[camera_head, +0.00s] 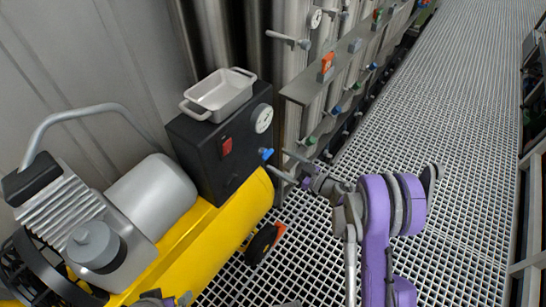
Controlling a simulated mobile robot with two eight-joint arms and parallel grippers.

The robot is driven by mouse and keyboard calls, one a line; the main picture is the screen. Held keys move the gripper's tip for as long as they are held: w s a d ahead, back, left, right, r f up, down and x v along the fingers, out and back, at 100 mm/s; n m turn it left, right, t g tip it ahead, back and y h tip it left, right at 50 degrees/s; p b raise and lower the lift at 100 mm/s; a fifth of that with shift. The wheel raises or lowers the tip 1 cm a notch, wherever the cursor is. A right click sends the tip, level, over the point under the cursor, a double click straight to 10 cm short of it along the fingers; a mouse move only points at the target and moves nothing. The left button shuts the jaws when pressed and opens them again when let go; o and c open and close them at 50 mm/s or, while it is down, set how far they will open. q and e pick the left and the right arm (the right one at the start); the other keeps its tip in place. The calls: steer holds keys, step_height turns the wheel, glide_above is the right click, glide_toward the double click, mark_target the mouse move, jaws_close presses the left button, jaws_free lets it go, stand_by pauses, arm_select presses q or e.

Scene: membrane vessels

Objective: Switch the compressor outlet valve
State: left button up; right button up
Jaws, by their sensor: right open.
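The compressor has a yellow tank (205,250) and a black control box (207,160) with a round gauge (263,118) and a red switch (227,146). A small blue valve handle (265,153) sticks out of the box's right side, below the gauge; I take it as the outlet valve. My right gripper (276,161) comes in from the right, open, its two fingers pointing at the blue handle. Its tips are very close to the handle; I cannot tell whether they touch it. A small purple and grey part of my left gripper (165,299) shows at the bottom edge, mostly cut off.
A grey tray (219,93) sits on the black box. Behind stands a rack of vessels (300,55) with several valves, one with an orange handle (327,62). The grated floor (440,110) is clear at right.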

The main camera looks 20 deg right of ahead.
mark_target(270, 155)
steer(key=shift+x, duration=1.9)
steer(key=c, duration=1.4)
